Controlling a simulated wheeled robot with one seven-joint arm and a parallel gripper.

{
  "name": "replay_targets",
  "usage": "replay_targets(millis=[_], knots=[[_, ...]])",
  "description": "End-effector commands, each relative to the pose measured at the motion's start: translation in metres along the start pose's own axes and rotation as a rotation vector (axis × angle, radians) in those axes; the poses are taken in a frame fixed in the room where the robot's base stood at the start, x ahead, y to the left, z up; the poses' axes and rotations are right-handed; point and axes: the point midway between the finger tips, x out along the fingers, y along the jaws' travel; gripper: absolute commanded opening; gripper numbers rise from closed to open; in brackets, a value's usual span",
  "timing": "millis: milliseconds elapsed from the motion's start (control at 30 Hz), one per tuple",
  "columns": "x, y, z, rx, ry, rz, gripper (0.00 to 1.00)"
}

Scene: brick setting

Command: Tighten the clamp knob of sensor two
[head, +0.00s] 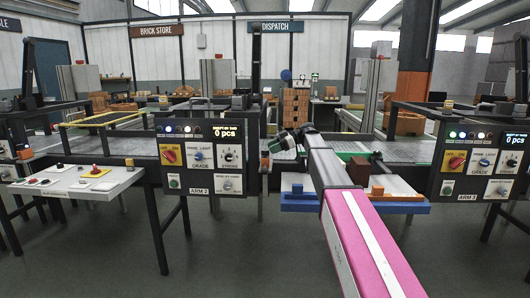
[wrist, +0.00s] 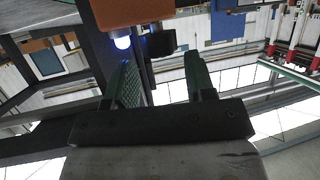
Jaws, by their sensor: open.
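I cannot make out a clamp knob of sensor two for certain in either view. In the wrist view an orange-brown block (wrist: 138,12) is at the top, with a glowing blue-white light (wrist: 122,42) under it and a dark box-like part (wrist: 160,42) beside it. My gripper (wrist: 158,75) is open, its two green fingers apart with nothing between them, just below these parts in the picture. In the head view my gripper (head: 279,144) is small, at the far end of my arm, beside the right edge of the ARM 2 panel (head: 200,187).
The ARM 3 panel (head: 465,187) stands at the right. A white desk (head: 110,184) with buttons is at the left. A blue tray (head: 300,205) lies under my arm. Stacked bricks (head: 295,105) stand behind. Grey floor is open in front.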

Motion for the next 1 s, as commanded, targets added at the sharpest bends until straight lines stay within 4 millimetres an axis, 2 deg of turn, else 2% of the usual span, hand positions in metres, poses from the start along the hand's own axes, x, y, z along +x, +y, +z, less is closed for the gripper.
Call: replay_targets(millis=[100, 300, 667, 700, 767, 1000], knots=[[0.019, -0.001, 0.000, 0.000, 0.000, -0.001, 0.50], [0.037, 0.000, 0.000, 0.000, 0.000, -0.001, 0.50], [0.040, 0.000, 0.000, 0.000, 0.000, 0.000, 0.50], [0.040, 0.000, 0.000, 0.000, 0.000, 0.000, 0.37], [0.040, 0.000, 0.000, 0.000, 0.000, 0.000, 0.17], [0.040, -0.001, 0.000, 0.003, 0.000, 0.007, 0.15]])
